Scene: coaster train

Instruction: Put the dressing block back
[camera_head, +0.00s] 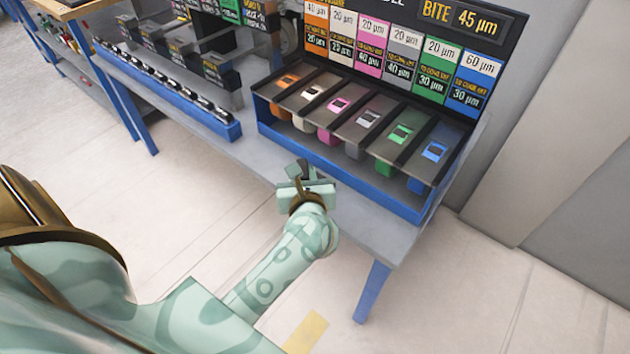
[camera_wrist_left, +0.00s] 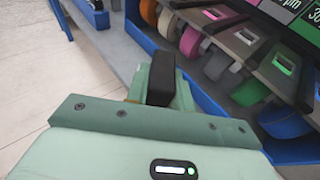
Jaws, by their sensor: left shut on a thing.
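My left gripper (camera_head: 298,176) is over the front edge of the grey bench, in front of the blue tray of coloured rolls. In the left wrist view it is shut on a small dark block (camera_wrist_left: 160,80), which looks like the dressing block. The block sits upright between the greenish fingers, and its lower end is hidden. In the head view the block is too small and too covered by the gripper to make out clearly. My right gripper is in neither view.
The blue tray (camera_head: 330,168) holds several coloured rolls under dark sloping covers, with a label board (camera_head: 400,40) behind. A long blue rack (camera_head: 180,97) of small dark parts lies to its left. A strip of bare bench top (camera_head: 372,218) runs before the tray.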

